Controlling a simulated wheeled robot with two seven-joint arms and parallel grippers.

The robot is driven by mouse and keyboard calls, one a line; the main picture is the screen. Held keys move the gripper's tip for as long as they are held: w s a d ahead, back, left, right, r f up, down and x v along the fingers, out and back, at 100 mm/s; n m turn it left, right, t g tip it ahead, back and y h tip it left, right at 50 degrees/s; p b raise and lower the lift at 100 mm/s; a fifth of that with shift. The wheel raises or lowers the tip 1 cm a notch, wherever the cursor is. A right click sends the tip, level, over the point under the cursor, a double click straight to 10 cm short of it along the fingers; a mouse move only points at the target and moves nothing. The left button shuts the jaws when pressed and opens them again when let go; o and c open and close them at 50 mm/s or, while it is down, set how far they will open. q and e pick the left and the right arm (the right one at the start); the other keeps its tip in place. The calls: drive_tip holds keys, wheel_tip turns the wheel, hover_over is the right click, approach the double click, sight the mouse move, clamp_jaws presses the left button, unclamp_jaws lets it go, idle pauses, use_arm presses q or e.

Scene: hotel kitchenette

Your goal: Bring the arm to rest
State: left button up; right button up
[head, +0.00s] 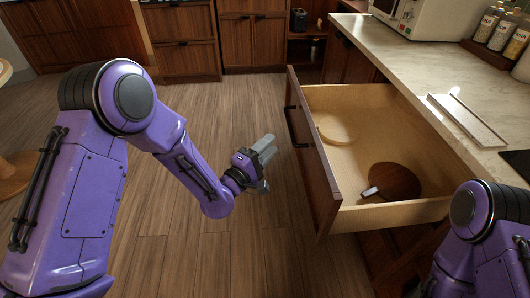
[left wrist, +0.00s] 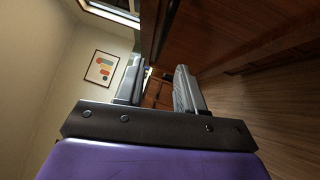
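My left arm, purple with black joints, reaches in from the left in the head view. Its grey gripper (head: 268,164) is in the air over the wooden floor, left of the pulled-out drawer (head: 316,165) and apart from its front. In the left wrist view the two fingers of the left gripper (left wrist: 160,88) stand apart with nothing between them. Part of my purple right arm (head: 478,235) shows at the lower right of the head view; its gripper is out of the picture.
The drawer holds a pale round piece (head: 337,130) and a dark brown round piece (head: 393,181) with a small whitish item (head: 370,191) at its edge. A light counter (head: 432,70) runs along the right, bearing a white appliance (head: 436,18) and jars (head: 503,30). Floor left of the drawer is clear.

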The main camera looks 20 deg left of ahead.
use_arm(q)
drive_tip(key=shift+v, duration=0.9)
drive_tip(key=s+a+f+m+g+y+p, duration=0.1)
drive_tip(key=s+a+f+m+g+y, duration=0.3)
drive_tip(key=f, duration=0.4)
drive_tip(key=s+a+f+m+g+y, duration=0.35)
drive_tip(key=s+a+f, duration=0.2)
drive_tip(key=f, duration=0.35)
drive_tip(key=s+a+f+g+y, duration=0.1)
drive_tip(key=s+a+f+g, duration=0.1)
drive_tip(key=s, duration=0.6)
drive_tip(key=s+a+f+g+y+p, duration=0.1)
drive_tip(key=s+a+f+g, duration=0.1)
drive_tip(key=s, duration=0.6)
drive_tip(key=s+a+f+g+y+p, duration=0.1)
drive_tip(key=s+a+f+g+y, duration=0.1)
drive_tip(key=s, duration=0.6)
drive_tip(key=shift+a+f+g, duration=0.3)
drive_tip(key=shift+f+g, duration=0.35)
drive_tip(key=shift+f, duration=0.3)
